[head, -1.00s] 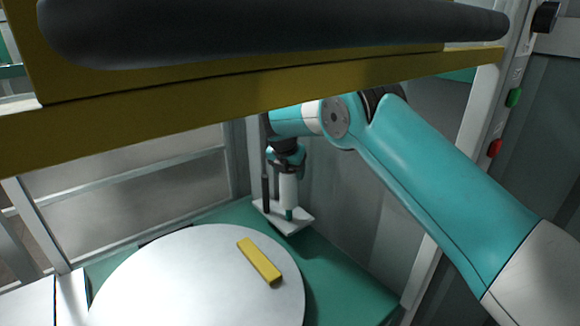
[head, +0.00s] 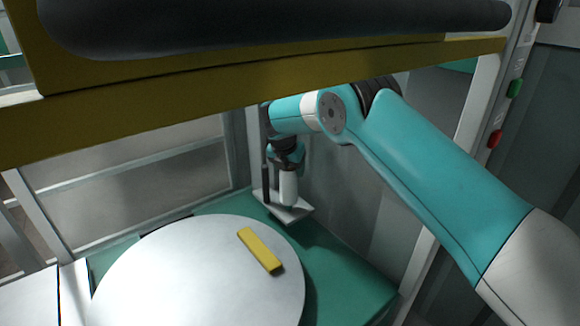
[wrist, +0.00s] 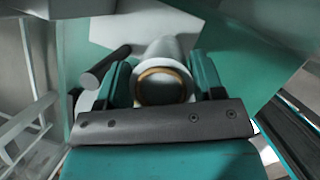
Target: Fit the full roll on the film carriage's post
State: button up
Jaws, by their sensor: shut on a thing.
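The full roll (head: 288,188), white and upright, is in my gripper (head: 287,165). Its lower end is down at the film carriage's white base plate (head: 295,213); whether it rests on the plate I cannot tell. The green post is hidden, apparently inside the roll. In the wrist view, my gripper (wrist: 164,85) has its teal fingers on either side of the roll (wrist: 163,73), shut on it, with the brown core ring facing the camera. A dark upright rod (head: 267,184) stands on the carriage left of the roll; it also shows in the wrist view (wrist: 106,67).
A large round white turntable (head: 190,285) lies in front of the carriage, with a yellow bar (head: 260,250) on it. A yellow beam (head: 200,125) and a dark roller (head: 270,30) cross above my arm. A grey wall (head: 345,200) stands close behind the carriage.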

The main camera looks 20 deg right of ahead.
jog(key=shift+f+b, duration=0.3)
jog(key=shift+f, duration=1.05)
jog(key=o, duration=0.9)
notch_tip(320, 180, up, 8)
jog(key=p, duration=0.7)
jog(key=shift+p, duration=0.4)
